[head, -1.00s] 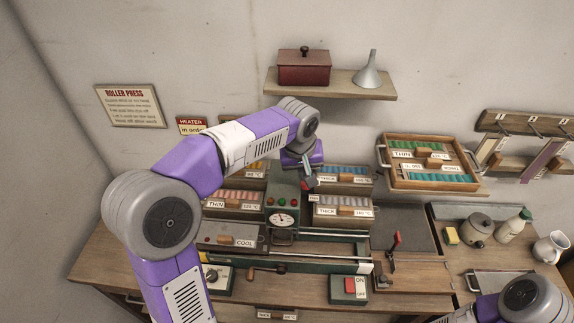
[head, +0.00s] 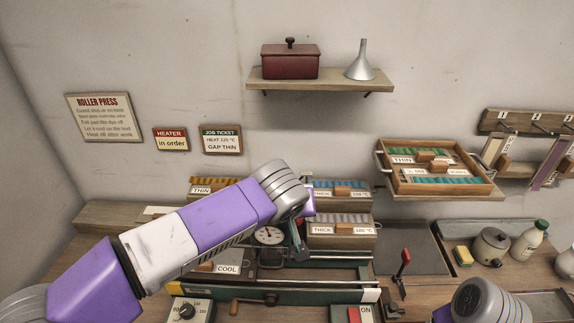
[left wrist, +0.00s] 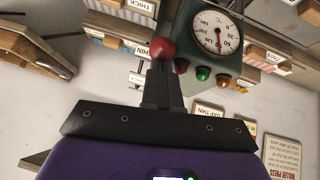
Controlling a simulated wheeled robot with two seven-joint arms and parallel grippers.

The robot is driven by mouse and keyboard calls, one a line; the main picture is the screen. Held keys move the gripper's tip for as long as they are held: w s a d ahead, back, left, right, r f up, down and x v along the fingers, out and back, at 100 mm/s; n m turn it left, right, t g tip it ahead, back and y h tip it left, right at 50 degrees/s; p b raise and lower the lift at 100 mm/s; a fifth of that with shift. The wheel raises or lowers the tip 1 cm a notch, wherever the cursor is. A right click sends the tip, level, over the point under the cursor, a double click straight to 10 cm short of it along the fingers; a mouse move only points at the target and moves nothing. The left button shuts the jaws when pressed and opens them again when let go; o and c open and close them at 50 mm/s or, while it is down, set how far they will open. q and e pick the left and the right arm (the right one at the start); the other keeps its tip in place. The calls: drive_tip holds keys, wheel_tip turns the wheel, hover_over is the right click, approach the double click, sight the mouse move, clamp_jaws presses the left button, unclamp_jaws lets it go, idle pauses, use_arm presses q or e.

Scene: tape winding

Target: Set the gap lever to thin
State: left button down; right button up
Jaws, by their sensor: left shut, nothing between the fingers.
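A red ball knob (left wrist: 162,48), which looks like the gap lever's, shows in the left wrist view right at the tips of my left gripper (left wrist: 160,66). Its shaft is hidden, so I cannot tell its setting or whether the fingers touch it. The green press housing (left wrist: 212,62) with a round dial (left wrist: 217,35) and red and green lamps is just beyond. In the head view my left gripper (head: 299,246) is shut and empty, pointing down to the right of the dial (head: 270,235); my arm hides much of the press. My right gripper is out of view.
A job ticket (head: 221,139) on the wall reads heat 125 °C, gap thin. Another red-handled lever (head: 404,258) stands to the right. A shelf (head: 320,80) with a red box and funnel hangs above.

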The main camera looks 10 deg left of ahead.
use_arm(q)
drive_tip(key=shift+s+f, duration=0.2)
idle(0.6)
drive_tip(key=w+p+v, duration=0.1)
drive_tip(key=p+v, duration=0.3)
drive_tip(key=v, duration=0.9)
drive_tip(key=shift+a+r, duration=0.25)
drive_tip(key=shift+r, duration=0.2)
